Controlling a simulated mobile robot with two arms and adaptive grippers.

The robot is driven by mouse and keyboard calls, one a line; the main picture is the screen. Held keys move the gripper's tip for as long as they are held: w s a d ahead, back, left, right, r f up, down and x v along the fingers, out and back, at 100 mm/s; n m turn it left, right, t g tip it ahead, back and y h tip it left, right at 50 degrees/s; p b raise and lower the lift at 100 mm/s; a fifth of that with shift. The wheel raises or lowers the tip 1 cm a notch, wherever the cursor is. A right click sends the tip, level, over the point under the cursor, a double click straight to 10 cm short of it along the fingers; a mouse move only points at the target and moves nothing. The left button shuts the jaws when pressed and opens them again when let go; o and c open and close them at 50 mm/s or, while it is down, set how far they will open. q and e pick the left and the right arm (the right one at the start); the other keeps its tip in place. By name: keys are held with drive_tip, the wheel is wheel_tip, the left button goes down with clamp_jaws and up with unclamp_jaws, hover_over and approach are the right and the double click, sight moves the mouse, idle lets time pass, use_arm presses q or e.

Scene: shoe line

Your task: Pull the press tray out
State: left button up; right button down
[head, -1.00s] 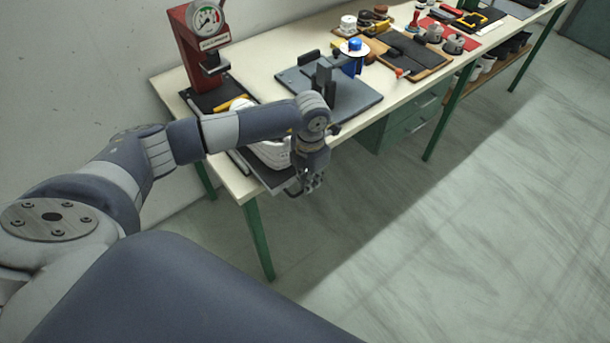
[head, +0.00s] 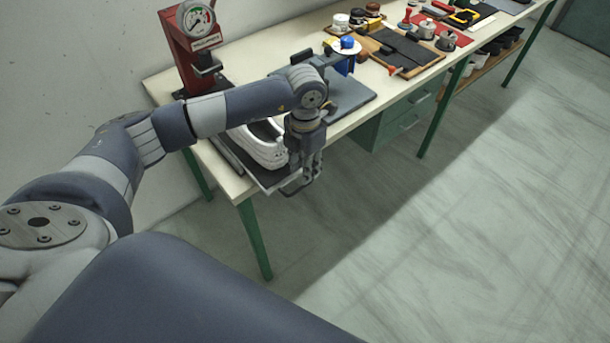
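The press tray (head: 276,179) is a thin dark slab. It sticks out over the front edge of the workbench, below the red press (head: 197,50). A white shoe part (head: 258,147) stands on it. My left gripper (head: 302,181) points down at the tray's front right edge, by what looks like a dark handle. Its fingers overlap this edge, and I cannot tell whether they are closed on the handle. My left forearm covers part of the tray's back and the press base. My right gripper is not in view.
A grey fixture plate (head: 350,97) lies on the workbench (head: 265,57) just right of my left wrist. Tools, a blue-topped item (head: 347,43) and boards stand farther along. Green table legs (head: 255,240) are below. The floor in front is clear.

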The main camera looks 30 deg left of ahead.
use_arm(q)
wheel_tip(320, 180, up, 6)
drive_tip(key=shift+r, duration=0.15)
idle(0.5)
